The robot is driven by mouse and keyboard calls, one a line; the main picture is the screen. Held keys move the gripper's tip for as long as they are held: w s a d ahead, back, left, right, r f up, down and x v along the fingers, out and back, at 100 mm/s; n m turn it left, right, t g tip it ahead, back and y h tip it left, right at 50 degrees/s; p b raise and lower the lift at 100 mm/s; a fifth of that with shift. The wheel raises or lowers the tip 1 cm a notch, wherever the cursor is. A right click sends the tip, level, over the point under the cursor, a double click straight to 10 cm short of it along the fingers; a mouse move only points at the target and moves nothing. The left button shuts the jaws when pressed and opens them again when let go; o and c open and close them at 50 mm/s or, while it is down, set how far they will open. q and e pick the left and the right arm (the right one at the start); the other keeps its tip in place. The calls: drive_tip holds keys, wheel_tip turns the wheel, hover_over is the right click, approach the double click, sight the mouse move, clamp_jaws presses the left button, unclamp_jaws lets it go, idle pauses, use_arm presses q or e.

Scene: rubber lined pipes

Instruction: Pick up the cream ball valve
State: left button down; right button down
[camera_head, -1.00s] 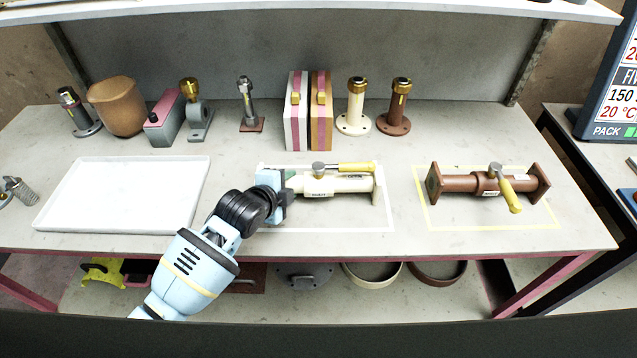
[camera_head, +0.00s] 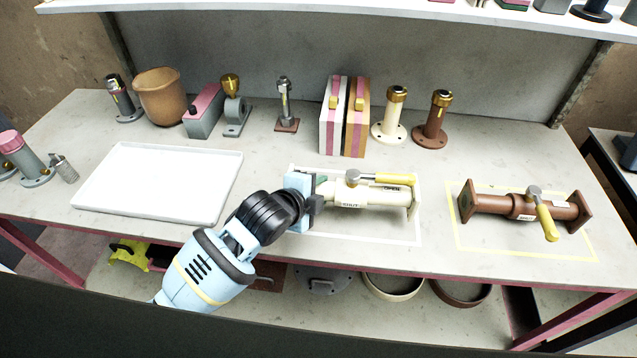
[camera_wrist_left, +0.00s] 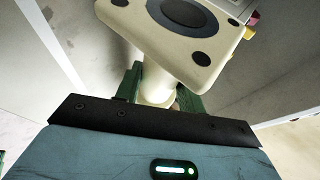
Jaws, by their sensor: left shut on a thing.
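The cream ball valve (camera_head: 368,196) lies lengthwise over the white outlined rectangle on the bench, with its yellow lever handle (camera_head: 380,179) on top. My left gripper (camera_head: 322,194) reaches it from the left and is shut on its left end. In the left wrist view the gripper's green fingers (camera_wrist_left: 160,92) sit on both sides of the cream pipe neck, just behind the valve's square end flange (camera_wrist_left: 180,35). The left flange is mostly hidden by the gripper in the head view. I cannot tell whether the valve is clear of the bench. My right gripper is not in view.
A brown valve (camera_head: 522,207) lies in a yellow outline to the right. An empty white tray (camera_head: 160,182) is on the left. Flanged posts, blocks and a tan pot (camera_head: 160,97) stand along the back. A shelf (camera_head: 350,14) hangs above.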

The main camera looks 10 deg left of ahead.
use_arm(q)
drive_tip(key=s+d+r, duration=0.1)
drive_tip(key=s, duration=1.1)
drive_tip(key=shift+d+r, duration=0.25)
drive_tip(key=shift+d, duration=0.05)
drive_tip(key=shift+w, duration=0.15)
drive_tip(key=shift+w+a, duration=0.15)
drive_tip(key=shift+w, duration=1.2)
drive_tip(key=shift+w+a, duration=0.2)
drive_tip(key=shift+w, duration=1.1)
drive_tip(key=shift+w+a, duration=0.15)
drive_tip(key=shift+w, duration=1.2)
drive_tip(key=shift+w+a, duration=0.2)
drive_tip(key=shift+w, duration=1.15)
drive_tip(key=shift+w+a+b, duration=0.15)
drive_tip(key=shift+w+b, duration=0.05)
drive_tip(key=shift+w, duration=1.05)
drive_tip(key=shift+w+a+b, duration=0.15)
drive_tip(key=shift+w, duration=1.1)
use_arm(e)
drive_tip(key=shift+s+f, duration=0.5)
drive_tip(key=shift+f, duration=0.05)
